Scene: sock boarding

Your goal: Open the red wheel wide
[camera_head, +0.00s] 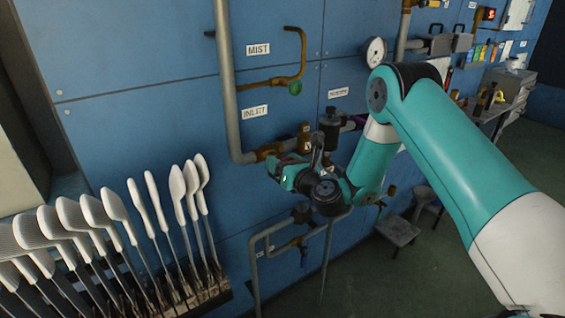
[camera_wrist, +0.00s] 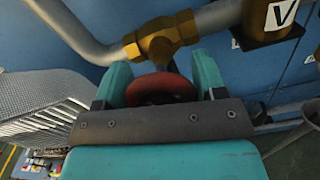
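The red wheel (camera_wrist: 160,88) sits on a brass valve (camera_wrist: 160,40) in a grey pipe, in the wrist view. My gripper (camera_wrist: 161,78) has its two teal fingers apart, one on each side of the wheel. The wheel nearly fills the space between them; whether the fingers press on its rim, I cannot tell. The near part of the wheel is hidden by the dark gripper plate. In the head view my gripper (camera_head: 284,175) is at the blue wall, just below a brass fitting (camera_head: 268,151).
White sock boards (camera_head: 105,220) stand in a row at the left. A grey pipe (camera_head: 228,90) runs down the wall. A brass pipe with a green knob (camera_head: 295,88) is above. Lower pipes (camera_head: 262,240) run below my gripper. A small stool (camera_head: 398,230) stands right.

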